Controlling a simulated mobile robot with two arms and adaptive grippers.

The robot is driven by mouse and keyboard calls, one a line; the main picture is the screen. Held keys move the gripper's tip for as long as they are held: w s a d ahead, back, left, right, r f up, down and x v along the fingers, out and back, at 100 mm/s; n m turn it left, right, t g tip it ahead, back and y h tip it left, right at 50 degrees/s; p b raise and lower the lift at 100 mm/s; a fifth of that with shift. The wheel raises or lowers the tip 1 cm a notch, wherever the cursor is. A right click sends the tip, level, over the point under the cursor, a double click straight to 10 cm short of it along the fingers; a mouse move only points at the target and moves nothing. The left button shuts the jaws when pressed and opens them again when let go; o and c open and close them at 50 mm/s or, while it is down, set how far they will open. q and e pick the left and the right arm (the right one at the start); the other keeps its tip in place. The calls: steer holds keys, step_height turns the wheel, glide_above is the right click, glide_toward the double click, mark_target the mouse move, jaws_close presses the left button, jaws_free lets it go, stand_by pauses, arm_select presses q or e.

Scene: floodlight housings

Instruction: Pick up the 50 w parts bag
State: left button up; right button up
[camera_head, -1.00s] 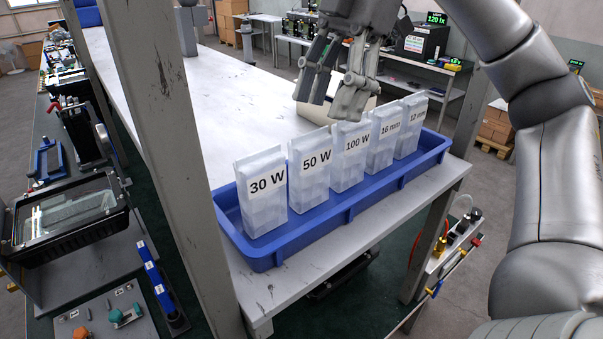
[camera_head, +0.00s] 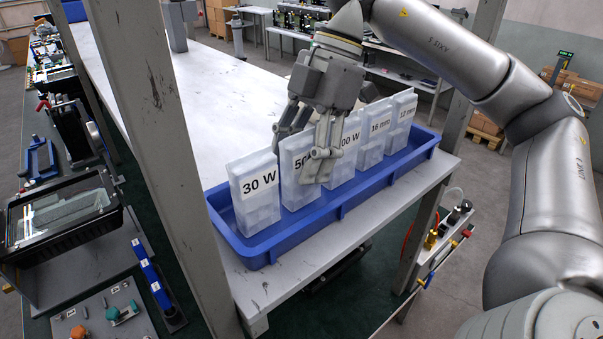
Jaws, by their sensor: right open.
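The 50 W parts bag (camera_head: 296,187) is a white upright bag, second from the left in a row in a blue tray (camera_head: 257,250). Its label is partly covered by a finger. My right gripper (camera_head: 298,158) is open and lowered over this bag, with fingers on its left and right sides. I cannot tell whether they touch it. The 30 W bag (camera_head: 256,205) stands to its left, and the 100 W bag (camera_head: 344,160) to its right is partly hidden by the gripper. My left gripper is not in view.
The 16 mm bag (camera_head: 375,140) and 12 mm bag (camera_head: 401,118) stand further right in the tray. The white table (camera_head: 190,110) is clear behind. A grey post (camera_head: 150,130) rises at the left. A black case (camera_head: 60,230) lies left of it.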

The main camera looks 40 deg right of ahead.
steer(key=c, duration=1.1)
